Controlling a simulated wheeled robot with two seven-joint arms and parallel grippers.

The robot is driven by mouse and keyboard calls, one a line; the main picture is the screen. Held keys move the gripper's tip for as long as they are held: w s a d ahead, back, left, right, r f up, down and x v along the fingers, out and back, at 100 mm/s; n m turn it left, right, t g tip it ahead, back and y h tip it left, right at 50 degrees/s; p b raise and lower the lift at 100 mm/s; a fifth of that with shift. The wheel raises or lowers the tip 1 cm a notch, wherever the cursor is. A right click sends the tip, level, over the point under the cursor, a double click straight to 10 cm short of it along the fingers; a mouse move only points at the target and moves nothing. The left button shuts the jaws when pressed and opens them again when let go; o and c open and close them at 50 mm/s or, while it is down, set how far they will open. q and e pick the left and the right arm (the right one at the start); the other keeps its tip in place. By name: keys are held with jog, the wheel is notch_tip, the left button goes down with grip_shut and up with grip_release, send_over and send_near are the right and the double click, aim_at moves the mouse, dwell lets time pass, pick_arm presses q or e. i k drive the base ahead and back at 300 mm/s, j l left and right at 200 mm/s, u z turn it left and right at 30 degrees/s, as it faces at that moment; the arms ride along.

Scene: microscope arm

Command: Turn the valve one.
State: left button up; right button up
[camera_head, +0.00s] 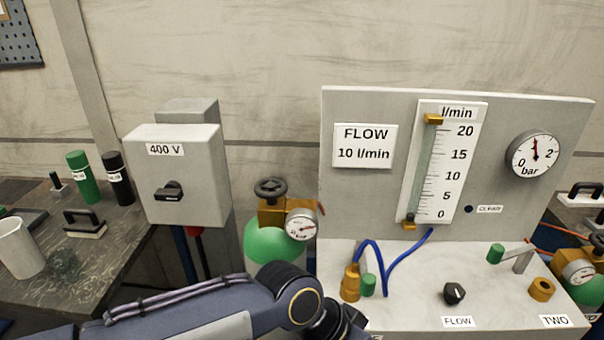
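On the white bench top, a brass fitting (350,284) with a blue hose stands beside a green-ended handle (368,286). This looks like the left valve, but its label is hidden behind my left arm or below the frame. The valve marked TWO (541,289) stands at the right, with its lever and green grip (496,253). My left arm comes in from the lower left. Its dark end (342,322) is at the bottom edge, just below and left of the left valve; its fingers cannot be made out. My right gripper is not in view.
A black FLOW knob (454,293) sits between the valves. Behind stands a panel (370,210) with a flow tube (424,165) and a bar gauge (532,155). A green cylinder (270,242) with a regulator stands left of the bench, near a 400 V box (190,203).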

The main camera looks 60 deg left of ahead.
aim_at(271, 194)
jog(key=u, duration=2.1)
jog(key=i+l+z, duration=0.3)
jog(key=k, duration=0.1)
